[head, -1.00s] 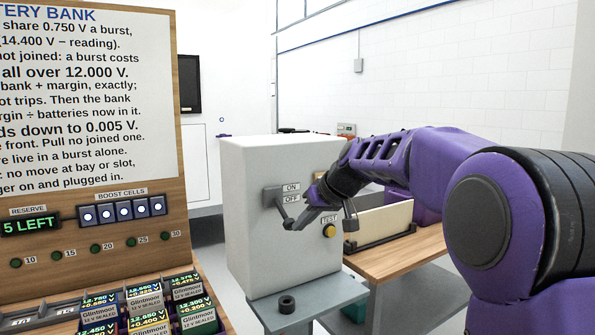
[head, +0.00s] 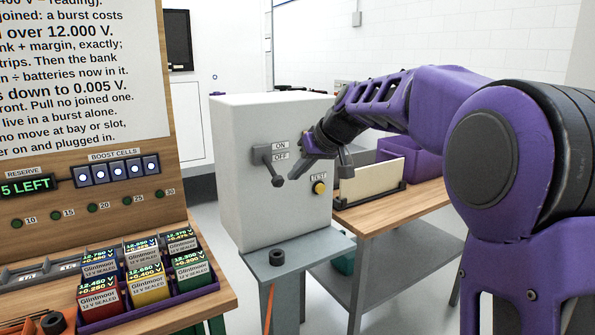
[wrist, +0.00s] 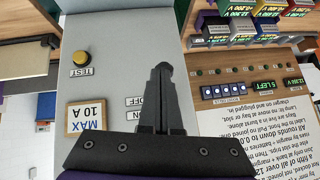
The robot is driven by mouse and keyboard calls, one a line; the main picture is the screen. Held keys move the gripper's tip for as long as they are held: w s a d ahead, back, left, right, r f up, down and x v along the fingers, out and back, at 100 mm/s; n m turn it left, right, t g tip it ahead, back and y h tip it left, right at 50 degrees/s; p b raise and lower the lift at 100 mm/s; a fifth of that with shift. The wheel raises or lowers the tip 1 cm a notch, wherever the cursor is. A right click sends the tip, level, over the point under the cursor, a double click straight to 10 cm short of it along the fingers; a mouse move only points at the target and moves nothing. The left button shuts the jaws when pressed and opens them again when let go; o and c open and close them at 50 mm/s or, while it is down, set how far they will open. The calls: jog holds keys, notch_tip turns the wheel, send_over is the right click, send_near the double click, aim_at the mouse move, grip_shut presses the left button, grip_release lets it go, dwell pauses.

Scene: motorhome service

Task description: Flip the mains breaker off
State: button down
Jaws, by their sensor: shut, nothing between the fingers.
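The breaker is a dark toggle lever (head: 265,160) on the front of a light grey box (head: 240,190), left of its ON and OFF labels. In the head view the lever slants down, its round knob (head: 277,181) below the OFF label. My gripper (head: 303,150) is shut and empty, just right of the labels in that view. In the wrist view, which is upside down, the shut fingers (wrist: 158,85) cover most of the lever. A dark round end (wrist: 166,67), likely the knob, shows past them. I cannot tell whether they touch.
A yellow TEST button (head: 319,187) sits lower right on the box. The battery rack with its sign board (head: 90,80) stands close on the left. A wooden bench (head: 400,203) with a purple bin (head: 425,160) is behind on the right. A dark ring (head: 277,257) lies on the ledge.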

jog(key=s+d+b, duration=0.1)
jog(key=s+d, duration=0.5)
jog(key=s, duration=0.1)
jog(key=shift+s+d+r, duration=0.3)
jog(key=shift+d+r, duration=0.05)
jog(key=shift+d, duration=0.05)
